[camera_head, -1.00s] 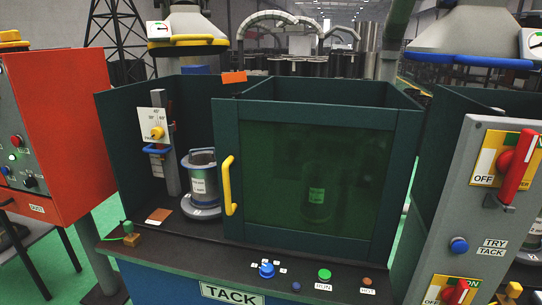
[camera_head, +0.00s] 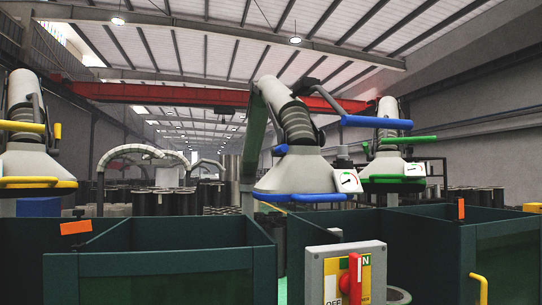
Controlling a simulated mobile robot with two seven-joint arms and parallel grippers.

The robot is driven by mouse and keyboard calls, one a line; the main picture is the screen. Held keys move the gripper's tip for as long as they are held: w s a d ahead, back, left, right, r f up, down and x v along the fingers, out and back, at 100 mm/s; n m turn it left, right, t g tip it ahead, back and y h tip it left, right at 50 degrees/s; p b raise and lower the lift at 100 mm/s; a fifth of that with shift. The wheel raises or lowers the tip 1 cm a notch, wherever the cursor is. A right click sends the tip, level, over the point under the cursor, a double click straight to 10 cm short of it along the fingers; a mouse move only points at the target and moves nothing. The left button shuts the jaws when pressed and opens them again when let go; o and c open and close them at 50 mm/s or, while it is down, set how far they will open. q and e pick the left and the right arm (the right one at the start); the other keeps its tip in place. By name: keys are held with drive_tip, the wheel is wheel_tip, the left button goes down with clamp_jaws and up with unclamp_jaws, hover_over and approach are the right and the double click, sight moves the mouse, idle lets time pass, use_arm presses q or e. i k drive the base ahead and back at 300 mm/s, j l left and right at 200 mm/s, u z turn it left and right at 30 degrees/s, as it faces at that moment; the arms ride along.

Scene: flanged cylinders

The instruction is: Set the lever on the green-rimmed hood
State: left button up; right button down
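The green-rimmed hood (camera_head: 395,165) hangs at the right, behind the dark green booth walls. Its green rim (camera_head: 392,180) runs along the lower edge. A green bar (camera_head: 408,140), which looks like a lever or handle, sticks out to the right above the rim, roughly level. A small white dial (camera_head: 414,168) sits at the hood's right side. The blue-rimmed hood (camera_head: 298,173) is nearer and partly overlaps its left side. Neither of my grippers is in view.
A long blue bar (camera_head: 376,122) crosses in front of the green-rimmed hood's duct. A yellow-rimmed hood (camera_head: 35,165) is at the left. A grey switch box (camera_head: 316,272) with a red handle (camera_head: 355,278) stands between booths. A yellow door handle (camera_head: 479,288) is at lower right.

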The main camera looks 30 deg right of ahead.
sight(369, 158)
drive_tip(key=z, duration=1.55)
drive_tip(key=i+l+z, duration=0.1)
drive_tip(key=i+l, duration=0.45)
drive_tip(key=l, duration=0.4)
drive_tip(key=i+l+z, duration=0.15)
drive_tip(key=i+l, duration=0.4)
drive_tip(key=l, duration=0.35)
drive_tip(key=i+l+z, duration=0.1)
drive_tip(key=i+l, duration=0.5)
drive_tip(key=l, duration=0.25)
drive_tip(key=i+l+z, duration=0.15)
drive_tip(key=i+l, duration=0.5)
drive_tip(key=l, duration=0.1)
